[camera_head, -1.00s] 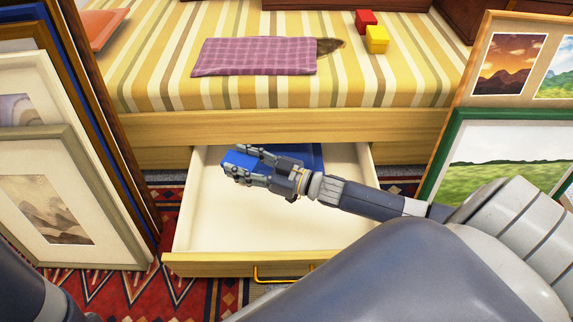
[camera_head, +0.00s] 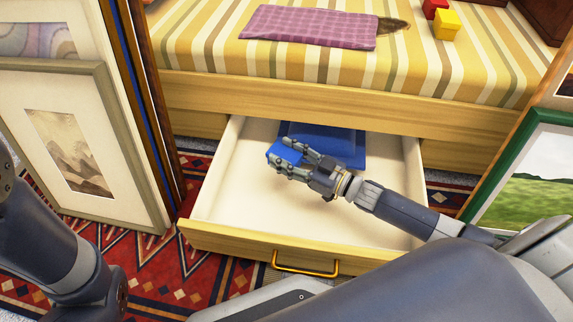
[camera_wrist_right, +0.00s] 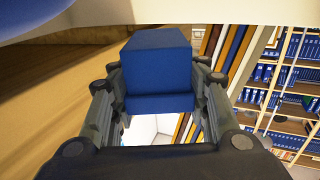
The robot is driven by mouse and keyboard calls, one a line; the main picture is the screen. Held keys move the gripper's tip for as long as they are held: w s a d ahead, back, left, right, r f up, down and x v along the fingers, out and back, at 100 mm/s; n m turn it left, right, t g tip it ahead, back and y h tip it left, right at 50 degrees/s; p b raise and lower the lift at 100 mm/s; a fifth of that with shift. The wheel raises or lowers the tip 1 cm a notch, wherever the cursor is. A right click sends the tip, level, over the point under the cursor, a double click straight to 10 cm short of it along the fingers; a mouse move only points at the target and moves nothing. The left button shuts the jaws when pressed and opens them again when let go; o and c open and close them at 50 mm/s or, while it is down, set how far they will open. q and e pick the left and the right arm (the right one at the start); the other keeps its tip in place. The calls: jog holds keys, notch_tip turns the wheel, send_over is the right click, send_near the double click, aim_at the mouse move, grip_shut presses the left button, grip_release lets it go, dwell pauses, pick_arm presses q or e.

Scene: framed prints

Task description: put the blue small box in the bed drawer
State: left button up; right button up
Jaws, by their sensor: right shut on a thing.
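The blue small box (camera_head: 284,154) is between the fingers of my right gripper (camera_head: 290,158), which is shut on it. In the right wrist view the blue box (camera_wrist_right: 158,72) fills the space between the two fingers. In the head view the gripper and box show over the open bed drawer (camera_head: 245,180); how high they are above its floor I cannot tell. The drawer is pale inside with a yellow handle (camera_head: 305,270). A flat dark blue thing (camera_head: 345,142) lies at the back of the drawer. My left arm shows at the left edge, but its gripper is out of view.
The bed (camera_head: 250,62) with a striped cover stands behind the drawer. A purple checked cloth (camera_head: 310,27) and a yellow block (camera_head: 446,24) lie on it. Framed prints lean at the left (camera_head: 70,140) and right (camera_head: 530,180). The drawer's left and front floor is bare.

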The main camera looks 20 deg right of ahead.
notch_tip(320, 180, down, 3)
jog(key=shift+r+b, duration=0.15)
jog(key=shift+b, duration=0.6)
jog(key=shift+r, duration=0.1)
jog(key=shift+f, duration=0.6)
jog(key=o, duration=1.1)
jog(key=shift+o, duration=0.2)
